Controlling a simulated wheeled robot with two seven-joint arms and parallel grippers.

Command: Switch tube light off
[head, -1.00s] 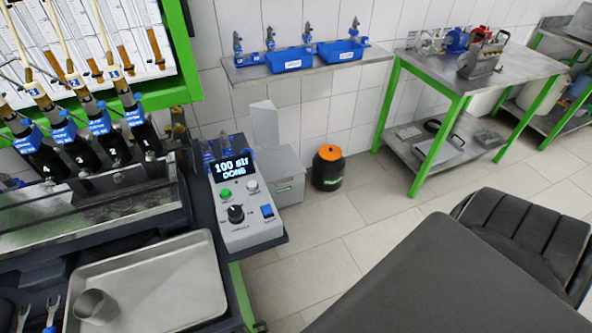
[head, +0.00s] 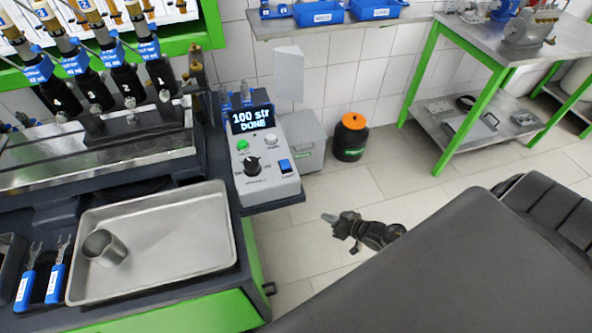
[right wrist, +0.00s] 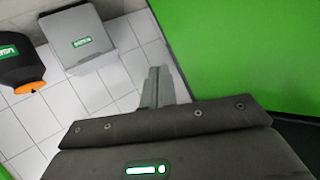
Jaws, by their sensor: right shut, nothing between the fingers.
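A grey control box (head: 262,172) stands at the right end of the bench in the head view. Its display (head: 251,119) reads "100 str DONE". Below the display are a green button (head: 242,145), a pale button, a black knob (head: 252,166) and a blue rocker switch (head: 285,166) at the right. I cannot tell which way the rocker is tipped. My right gripper (head: 328,218) is shut and empty, over the floor to the right of and below the box, apart from it. It also shows in the right wrist view (right wrist: 157,86). My left gripper is out of view.
A metal tray (head: 205,240) with a steel cup (head: 104,248) lies on the bench, left of the box. A grey bin (head: 300,140) and a black canister (head: 349,138) stand behind on the floor. A green panel (right wrist: 230,45) fills the wrist view's right side.

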